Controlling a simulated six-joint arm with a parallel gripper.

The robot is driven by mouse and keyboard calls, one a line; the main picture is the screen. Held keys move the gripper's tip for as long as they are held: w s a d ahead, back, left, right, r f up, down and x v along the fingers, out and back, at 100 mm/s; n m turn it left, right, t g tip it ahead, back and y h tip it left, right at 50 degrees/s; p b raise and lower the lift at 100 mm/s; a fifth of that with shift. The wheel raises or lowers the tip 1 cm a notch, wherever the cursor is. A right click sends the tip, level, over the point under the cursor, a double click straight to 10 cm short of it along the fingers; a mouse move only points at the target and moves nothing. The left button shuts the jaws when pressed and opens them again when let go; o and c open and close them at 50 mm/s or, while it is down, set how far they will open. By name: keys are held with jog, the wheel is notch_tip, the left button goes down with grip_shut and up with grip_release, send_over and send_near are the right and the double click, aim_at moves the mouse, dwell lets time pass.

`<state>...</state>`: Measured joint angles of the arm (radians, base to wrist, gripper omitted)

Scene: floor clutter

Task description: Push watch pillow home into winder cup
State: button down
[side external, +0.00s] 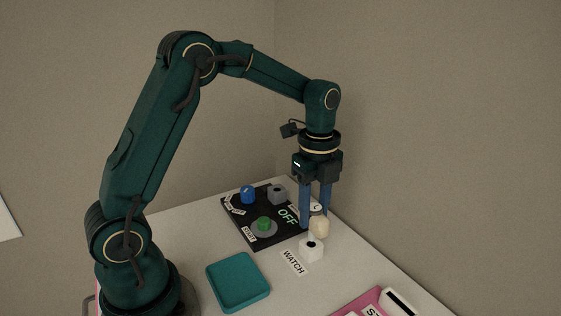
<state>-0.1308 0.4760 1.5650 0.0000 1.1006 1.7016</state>
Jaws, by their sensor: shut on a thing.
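My gripper (316,217) points straight down at the right side of the table, its two blue fingers shut on a cream, rounded piece that looks like the watch pillow (319,228). A thin ring-like shape shows between the fingers just above the pillow. A small white block with a dark round opening (311,250) stands just below the pillow in the picture, near a WATCH label (293,263). A grey block with a dark round opening (277,194) sits on the black panel (242,225). I cannot tell which block is the winder cup, or whether the pillow touches the white block.
The black panel behind and left of the gripper carries a blue knob (247,194), a green button (264,224) and an OFF marking. A teal tray (238,300) lies empty in front. A pink item (362,306) lies at the front right. The right table edge is close.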

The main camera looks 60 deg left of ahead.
jog(key=shift+f, duration=1.9)
jog(key=shift+c, duration=2)
grip_release()
jog(key=shift+r, duration=4.5)
